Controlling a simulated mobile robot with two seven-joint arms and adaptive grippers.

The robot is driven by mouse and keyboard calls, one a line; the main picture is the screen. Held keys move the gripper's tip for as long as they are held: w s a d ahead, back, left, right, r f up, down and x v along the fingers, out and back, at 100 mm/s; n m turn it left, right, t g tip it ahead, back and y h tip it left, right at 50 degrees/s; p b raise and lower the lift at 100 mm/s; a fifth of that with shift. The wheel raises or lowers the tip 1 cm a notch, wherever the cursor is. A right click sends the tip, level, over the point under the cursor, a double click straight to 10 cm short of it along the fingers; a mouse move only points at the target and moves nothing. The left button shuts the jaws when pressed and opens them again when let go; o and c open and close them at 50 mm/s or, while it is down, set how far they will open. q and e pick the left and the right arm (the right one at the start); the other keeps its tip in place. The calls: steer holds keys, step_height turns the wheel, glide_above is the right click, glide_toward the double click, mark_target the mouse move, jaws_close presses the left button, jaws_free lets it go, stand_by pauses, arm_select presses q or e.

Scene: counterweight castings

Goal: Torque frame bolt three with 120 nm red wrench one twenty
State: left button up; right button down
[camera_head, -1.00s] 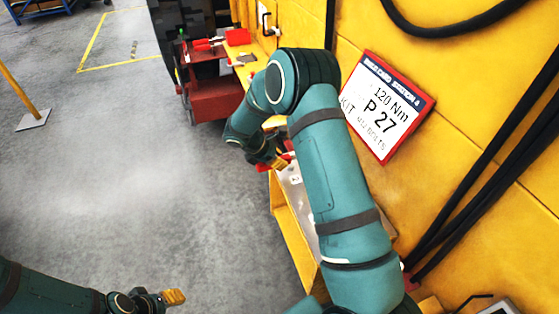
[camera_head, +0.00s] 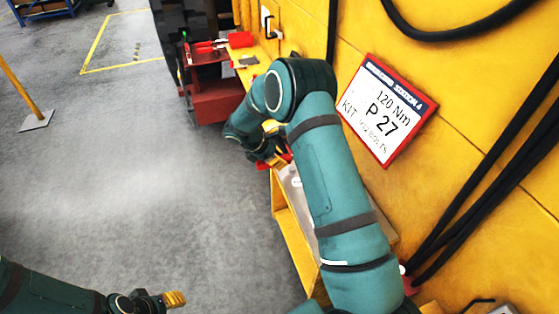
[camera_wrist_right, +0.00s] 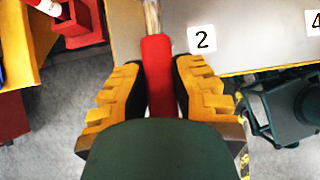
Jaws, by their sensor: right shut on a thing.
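A red wrench handle (camera_wrist_right: 158,75) with a pale metal shaft at its top lies between the yellow-padded fingers of my right gripper (camera_wrist_right: 158,90), which is shut on it. In the head view my right gripper (camera_head: 272,157) is low over the shelf, partly hidden by my own arm. The wrench's far end is cut off in the wrist view, and its size marking cannot be read. My left gripper (camera_head: 175,299) is at the lower left over the floor, apart from everything; its finger gap cannot be made out. I cannot make out frame bolt three.
A grey plate (camera_wrist_right: 255,45) with number labels 2 (camera_wrist_right: 202,39) and 4 sits on the yellow shelf. A red-framed sign (camera_head: 387,110) reads 120 Nm, P 27. A red cart (camera_head: 215,100) stands beyond the shelf. Black hoses (camera_head: 490,180) hang at right.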

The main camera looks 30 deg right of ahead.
steer(key=shift+w, duration=0.35)
stand_by(0.3)
steer(key=shift+w+d+m+g, duration=0.35)
steer(key=shift+w+m, duration=0.25)
steer(key=shift+w, duration=0.3)
steer(key=shift+w+d, duration=0.1)
steer(key=shift+w+d+m+g+y+b, duration=0.35)
steer(key=shift+w+m+b, duration=0.1)
steer(key=shift+w+m, duration=0.2)
steer(key=shift+w+r, duration=0.1)
stand_by(0.4)
steer(key=shift+w+d, duration=0.1)
steer(key=shift+w, duration=0.05)
steer(key=shift+w+d+m+g+b, duration=0.3)
steer(key=shift+w+d+m+b, duration=0.1)
steer(key=shift+w+m+b, duration=0.2)
steer(key=shift+w+d, duration=0.15)
steer(key=shift+w, duration=0.05)
stand_by(0.5)
